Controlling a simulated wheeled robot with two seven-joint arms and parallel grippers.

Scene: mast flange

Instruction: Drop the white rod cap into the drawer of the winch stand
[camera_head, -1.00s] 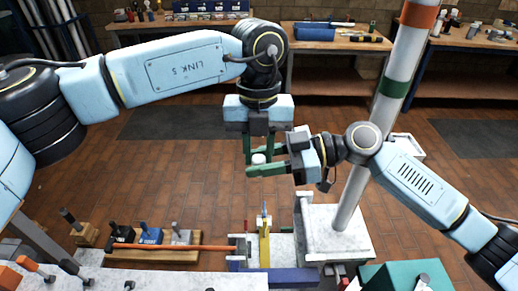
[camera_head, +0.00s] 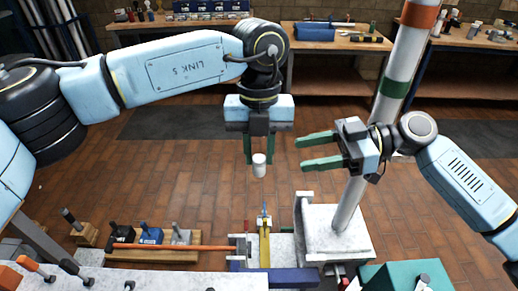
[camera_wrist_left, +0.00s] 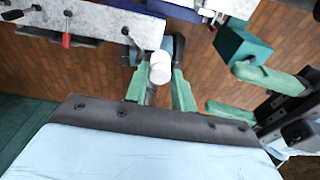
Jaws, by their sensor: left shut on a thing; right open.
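The white rod cap (camera_head: 259,167) is a small cylinder held upright between the green fingers of my left gripper (camera_head: 260,157), high above the bench front. In the left wrist view the cap (camera_wrist_left: 160,68) shows between the two fingertips (camera_wrist_left: 158,80). My right gripper (camera_head: 303,151) is open and empty, to the right of the cap and apart from it. It also shows at the right of the left wrist view (camera_wrist_left: 222,88). I cannot make out the winch stand's drawer for certain. A teal box (camera_head: 405,277) stands at the bottom right.
A yellow part (camera_head: 265,248) stands on the fixture below the cap. A wooden tool rack (camera_head: 155,255) and an orange-handled rod (camera_head: 172,247) lie lower left. Workbenches stand behind.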

